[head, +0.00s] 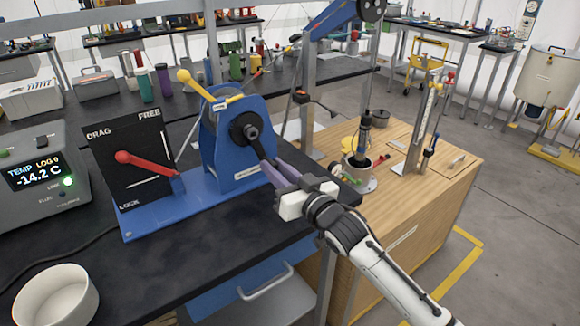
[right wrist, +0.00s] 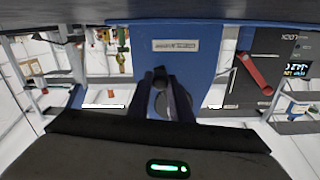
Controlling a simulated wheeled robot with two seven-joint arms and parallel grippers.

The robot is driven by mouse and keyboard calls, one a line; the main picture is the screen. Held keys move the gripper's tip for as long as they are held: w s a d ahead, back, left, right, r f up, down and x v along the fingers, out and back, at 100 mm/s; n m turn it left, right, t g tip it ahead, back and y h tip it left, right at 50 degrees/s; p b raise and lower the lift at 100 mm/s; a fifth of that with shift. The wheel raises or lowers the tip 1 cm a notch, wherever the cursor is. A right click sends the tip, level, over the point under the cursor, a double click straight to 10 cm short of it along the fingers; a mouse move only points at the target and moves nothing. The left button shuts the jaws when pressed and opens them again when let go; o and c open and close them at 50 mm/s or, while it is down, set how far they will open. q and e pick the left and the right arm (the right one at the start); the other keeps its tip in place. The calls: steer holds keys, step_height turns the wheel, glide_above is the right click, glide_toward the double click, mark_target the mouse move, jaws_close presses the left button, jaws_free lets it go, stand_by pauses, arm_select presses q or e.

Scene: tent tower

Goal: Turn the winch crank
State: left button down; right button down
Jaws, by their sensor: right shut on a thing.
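The blue winch (head: 215,160) stands on a blue base on the black bench in the head view. Its dark crank has a round hub (head: 244,128) on the right face, and the crank arm (head: 261,149) points down and right. My right gripper (head: 272,168), with purple-grey fingers, is shut on the crank's end, which the fingers partly hide. In the right wrist view the dark crank grip (right wrist: 160,78) sits between the two fingers, in front of the winch's blue face (right wrist: 175,66). My left gripper is in neither view.
Left of the winch is a black drag panel (head: 112,178) with a red lever (head: 146,161) between FREE and LOCK. A grey readout box (head: 38,178) and white bowl (head: 57,296) are farther left. A wooden cabinet (head: 425,205) with tools stands at right.

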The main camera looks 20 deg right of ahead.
steer(key=c, duration=1.6)
jaws_free()
steer(key=shift+w+a, duration=0.1)
steer(key=shift+a, duration=0.05)
steer(key=v, duration=1)
steer(key=shift+s, duration=0.2)
